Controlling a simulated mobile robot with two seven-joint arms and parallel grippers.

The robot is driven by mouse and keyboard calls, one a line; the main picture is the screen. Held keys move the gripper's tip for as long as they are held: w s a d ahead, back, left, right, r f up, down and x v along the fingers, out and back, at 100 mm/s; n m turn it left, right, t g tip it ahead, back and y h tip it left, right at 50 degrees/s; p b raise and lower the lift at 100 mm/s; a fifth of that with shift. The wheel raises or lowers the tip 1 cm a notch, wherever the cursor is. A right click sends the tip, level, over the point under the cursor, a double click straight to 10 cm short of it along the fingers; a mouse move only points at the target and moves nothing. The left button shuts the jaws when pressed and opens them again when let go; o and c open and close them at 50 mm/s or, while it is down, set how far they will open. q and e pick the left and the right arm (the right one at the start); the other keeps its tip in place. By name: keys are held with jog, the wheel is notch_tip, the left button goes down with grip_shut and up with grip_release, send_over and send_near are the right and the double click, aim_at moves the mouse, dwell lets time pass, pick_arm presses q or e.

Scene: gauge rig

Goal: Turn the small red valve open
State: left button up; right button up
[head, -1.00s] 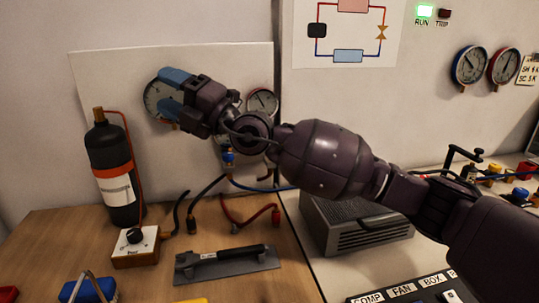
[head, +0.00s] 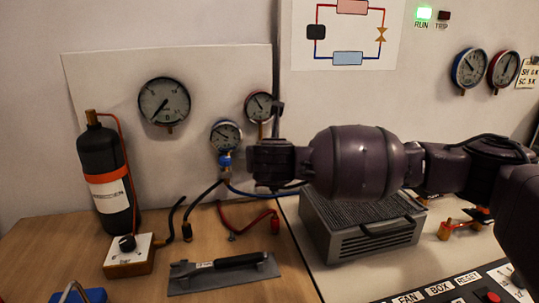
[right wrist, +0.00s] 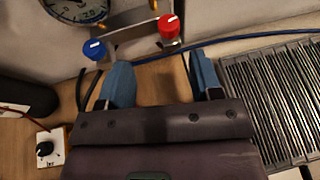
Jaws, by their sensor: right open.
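The small red valve (right wrist: 170,27) shows at the top of the right wrist view, on a metal manifold bracket (right wrist: 130,38), with a white mark on its knob. My right gripper (right wrist: 160,58) is open and empty. Its two blue fingers are apart, just below the red valve in that view and not touching it. In the head view my right gripper (head: 272,165) is in front of the manifold's right side and hides the red valve. The blue valve (right wrist: 95,49) is left of the red one; it also shows in the head view (head: 225,161).
Gauges (head: 226,136) stand above the manifold. A black cylinder (head: 108,175) and a knob box (head: 130,254) are at left. Black and red hoses (head: 245,222) hang below, near a trowel-like tool (head: 225,268). A grey vented unit (head: 360,225) sits right of the gripper.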

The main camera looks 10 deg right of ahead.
jog(key=shift+m+h, duration=0.3)
jog(key=shift+m, duration=0.1)
jog(key=x, duration=0.3)
jog(key=b+x, duration=0.1)
jog(key=x, duration=0.5)
jog(key=shift+w+d+f+b, duration=0.2)
jog(key=shift+d+f+b, duration=0.15)
jog(key=shift+d+b, duration=0.05)
jog(key=shift+w+d+f, duration=0.1)
jog(key=shift+w+d, duration=0.05)
jog(key=shift+w, duration=0.4)
jog(key=c, duration=0.9)
